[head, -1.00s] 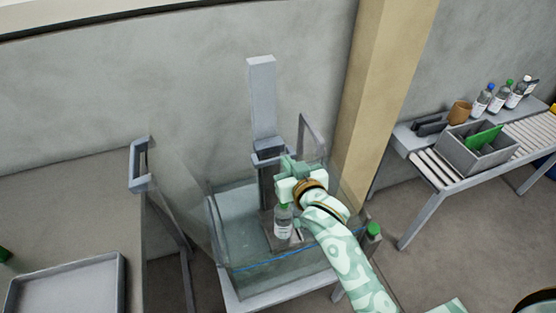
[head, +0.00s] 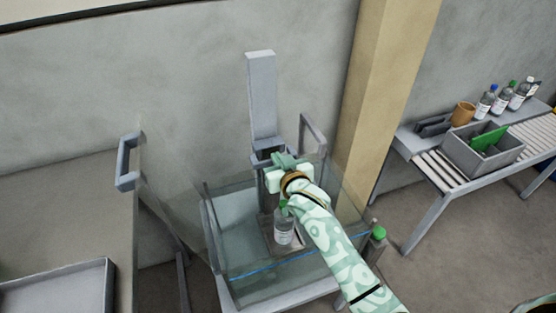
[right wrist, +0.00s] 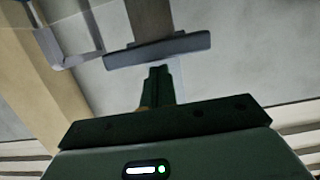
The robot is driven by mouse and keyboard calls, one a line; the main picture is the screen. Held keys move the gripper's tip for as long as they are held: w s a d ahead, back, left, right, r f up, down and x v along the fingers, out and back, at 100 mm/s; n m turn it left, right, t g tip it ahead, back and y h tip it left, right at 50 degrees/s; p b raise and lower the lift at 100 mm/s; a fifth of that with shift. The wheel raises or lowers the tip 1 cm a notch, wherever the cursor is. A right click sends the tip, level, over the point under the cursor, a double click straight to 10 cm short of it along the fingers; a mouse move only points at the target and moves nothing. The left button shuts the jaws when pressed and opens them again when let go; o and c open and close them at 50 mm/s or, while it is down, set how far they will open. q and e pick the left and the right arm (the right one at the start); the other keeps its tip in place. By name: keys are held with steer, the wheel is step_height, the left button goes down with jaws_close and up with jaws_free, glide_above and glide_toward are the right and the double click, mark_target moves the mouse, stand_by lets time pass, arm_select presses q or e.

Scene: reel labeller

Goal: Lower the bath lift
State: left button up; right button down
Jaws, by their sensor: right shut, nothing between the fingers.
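The bath is a clear-walled tank (head: 222,240) with a blue line around it. The bath lift's tall grey column (head: 262,95) rises at its back, with a dark carriage and crossbar below, partly hidden by my right arm. A bottle (head: 284,230) with a white label stands upright on the lift's platform inside the tank; my arm covers its top. My right gripper (head: 277,161) is shut and empty, at the crossbar's height. In the right wrist view its closed fingers (right wrist: 158,84) point at a grey bar (right wrist: 158,50); contact is unclear. My left gripper is out of view.
A grey bracket handle (head: 128,161) stands at the edge of the left table, which holds a tray (head: 60,290). A beige pillar (head: 375,100) is right of the tank. A roller bench (head: 447,175) at right carries a grey box (head: 470,156) and several bottles.

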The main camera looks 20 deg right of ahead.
step_height(320, 180, down, 6)
steer(key=shift+r+b, duration=0.1)
steer(key=shift+b, duration=0.85)
steer(key=shift+r, duration=0.1)
